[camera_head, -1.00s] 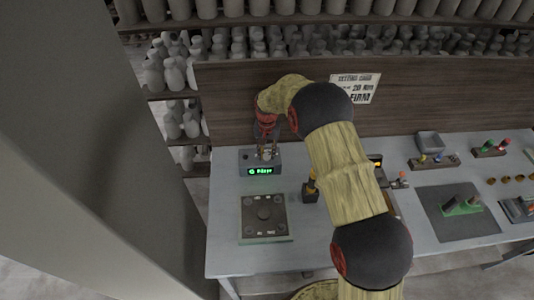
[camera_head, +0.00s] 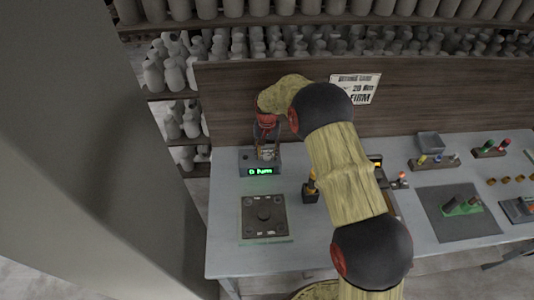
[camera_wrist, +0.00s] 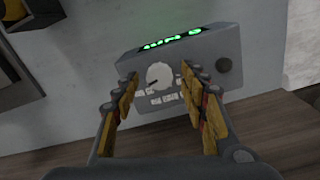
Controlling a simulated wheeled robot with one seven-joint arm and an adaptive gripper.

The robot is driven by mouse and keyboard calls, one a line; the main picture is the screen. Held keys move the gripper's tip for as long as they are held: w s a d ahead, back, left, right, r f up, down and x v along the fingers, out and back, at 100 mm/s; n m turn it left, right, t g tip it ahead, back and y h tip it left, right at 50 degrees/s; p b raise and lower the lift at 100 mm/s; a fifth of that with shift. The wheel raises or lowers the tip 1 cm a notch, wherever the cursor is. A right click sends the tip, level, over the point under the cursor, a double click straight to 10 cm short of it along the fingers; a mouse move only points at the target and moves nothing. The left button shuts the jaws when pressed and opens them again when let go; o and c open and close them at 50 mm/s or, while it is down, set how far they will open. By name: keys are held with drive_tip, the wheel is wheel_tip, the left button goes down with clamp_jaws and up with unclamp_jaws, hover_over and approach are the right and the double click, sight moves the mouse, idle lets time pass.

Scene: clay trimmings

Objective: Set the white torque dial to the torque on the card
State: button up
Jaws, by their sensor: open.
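The white torque dial (camera_wrist: 160,75) is a round knob with a dark pointer mark on the front face of a grey box (camera_wrist: 205,85), with small white labels below it in the wrist view. My gripper (camera_wrist: 158,77) is open, with one finger on each side of the dial; gaps show between the fingers and the dial. In the head view, my gripper (camera_head: 267,151) is over the grey box (camera_head: 246,158), which has a green lit display (camera_head: 260,171) that seems to start with 0. The white card (camera_head: 355,88) on the back board seems to read 20 and FIRM; its unit is blurred.
A dark square plate (camera_head: 264,217) lies in front of the box. A small dark block with an orange-topped part (camera_head: 310,190) stands to its right. A dark mat (camera_head: 458,213) with green parts lies farther right. The wooden back board (camera_head: 225,90) rises behind the box.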

sight(267, 155)
wheel_tip(267, 155, up, 12)
idle(0.6)
idle(0.5)
drive_tip(key=s+d+r+n+t+b, duration=0.1)
drive_tip(key=s+d+r+t+b, duration=0.1)
drive_tip(key=s, duration=1.1)
drive_tip(key=s+d+r+n+t+b, duration=0.1)
drive_tip(key=s+d+r+b, duration=0.3)
drive_tip(key=s, duration=0.9)
drive_tip(key=s+d+r+n+t+b, duration=0.1)
drive_tip(key=s+d+r, duration=0.5)
drive_tip(key=s, duration=0.7)
drive_tip(key=shift+s+d+r+t+b, duration=0.25)
drive_tip(key=shift+d+t+b, duration=0.55)
drive_tip(key=shift+b, duration=0.5)
